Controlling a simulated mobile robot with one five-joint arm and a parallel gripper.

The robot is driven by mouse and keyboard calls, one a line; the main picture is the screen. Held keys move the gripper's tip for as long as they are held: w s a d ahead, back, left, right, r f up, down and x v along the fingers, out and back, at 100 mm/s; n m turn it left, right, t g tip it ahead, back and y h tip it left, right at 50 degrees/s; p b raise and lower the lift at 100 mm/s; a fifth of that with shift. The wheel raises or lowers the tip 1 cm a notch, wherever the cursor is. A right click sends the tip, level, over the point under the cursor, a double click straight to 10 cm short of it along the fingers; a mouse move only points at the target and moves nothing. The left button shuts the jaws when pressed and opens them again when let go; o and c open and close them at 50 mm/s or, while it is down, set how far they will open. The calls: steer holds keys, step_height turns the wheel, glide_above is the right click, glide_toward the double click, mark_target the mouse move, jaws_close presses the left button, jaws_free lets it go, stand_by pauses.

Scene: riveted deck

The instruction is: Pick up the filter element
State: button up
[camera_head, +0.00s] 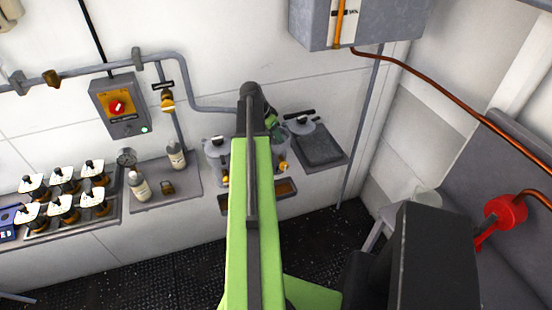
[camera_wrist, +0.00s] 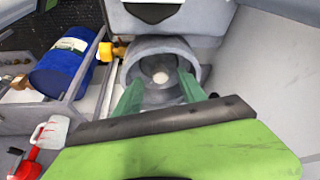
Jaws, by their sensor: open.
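My gripper (camera_wrist: 162,90) is open, its two green fingers reaching to either side within the mouth of a round grey housing (camera_wrist: 192,60) in the wrist view. A small pale round spot (camera_wrist: 160,77) shows at the middle of the dark interior, between the fingers. It may be the end of the filter element, but I cannot tell for sure. No contact with the fingers is visible. In the head view my gripper (camera_head: 271,122) is over the right one of two wall-mounted housings, mostly hidden by my arm. The left housing (camera_head: 215,158) has its lid on.
A grey lid (camera_head: 302,126) lies on a dark tray (camera_head: 322,150) right of the housings. A drip tray (camera_head: 286,188) is below them. Bottles (camera_head: 139,187) stand on the left shelf. A blue drum (camera_wrist: 63,68) and yellow valve (camera_wrist: 107,50) are left in the wrist view.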

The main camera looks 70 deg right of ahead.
steer(key=shift+b+x, duration=0.3)
steer(key=shift+x, duration=0.6)
steer(key=shift+w+a+r, duration=0.1)
steer(key=shift+r, duration=0.05)
steer(key=shift+c, duration=0.5)
jaws_close()
